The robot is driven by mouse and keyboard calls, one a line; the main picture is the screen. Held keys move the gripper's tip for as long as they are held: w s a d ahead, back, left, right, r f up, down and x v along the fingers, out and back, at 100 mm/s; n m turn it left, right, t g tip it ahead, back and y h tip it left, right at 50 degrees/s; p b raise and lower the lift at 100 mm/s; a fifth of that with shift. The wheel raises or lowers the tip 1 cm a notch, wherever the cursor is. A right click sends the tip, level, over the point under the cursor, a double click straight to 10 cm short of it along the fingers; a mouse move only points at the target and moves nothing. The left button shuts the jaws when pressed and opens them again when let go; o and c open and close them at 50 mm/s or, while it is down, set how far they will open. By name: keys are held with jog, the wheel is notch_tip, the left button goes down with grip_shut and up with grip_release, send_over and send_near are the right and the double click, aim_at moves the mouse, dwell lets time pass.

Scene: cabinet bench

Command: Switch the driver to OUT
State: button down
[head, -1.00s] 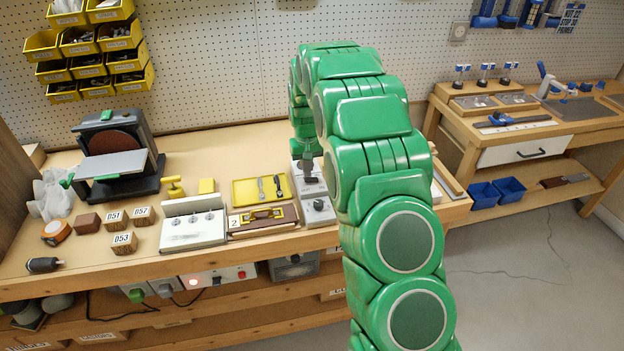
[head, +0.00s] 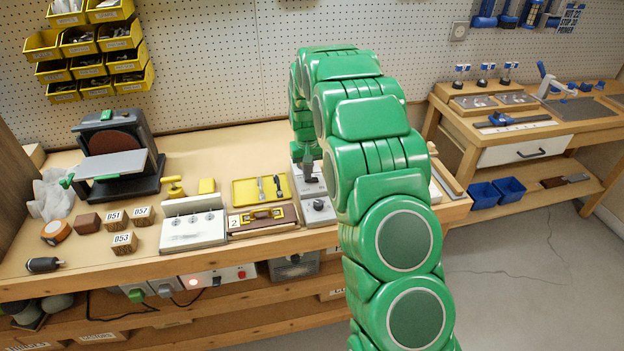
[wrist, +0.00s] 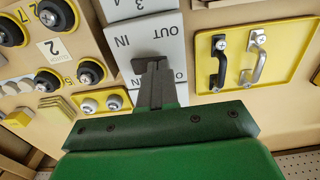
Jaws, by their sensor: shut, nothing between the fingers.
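The driver is a pale box (wrist: 175,52) marked IN and OUT, with IN at left and OUT at right in the wrist view. In the head view the pale boxes (head: 317,220) stand on the bench beside my arm. My gripper (wrist: 152,68) is shut and empty, its fingertips over the box face between the two words. A dark grey piece shows at the fingertips; I cannot tell whether it is the switch or whether they touch it. In the head view my gripper (head: 308,177) is low over the boxes, partly hidden by my arm.
A yellow tray (wrist: 287,72) with a black and a silver handle lies beside the box. A panel with black knobs (wrist: 90,71) stands on the other side. A white box with knobs (head: 193,232) and a sander (head: 117,165) are farther left on the bench.

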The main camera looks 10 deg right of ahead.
jog(key=shift+f, duration=0.3)
dwell(0.4)
jog(key=shift+r, duration=3.5)
jog(key=shift+s+r, duration=0.15)
jog(key=s+r, duration=0.8)
jog(key=s, duration=0.4)
jog(key=s+a+r+g, duration=0.1)
jog(key=s+r, duration=0.1)
jog(key=s, duration=1.8)
jog(key=s+a+r, duration=0.1)
jog(key=s+r, duration=0.2)
jog(key=s, duration=1.6)
jog(key=shift+s+g, duration=0.35)
jog(key=shift+g, duration=0.05)
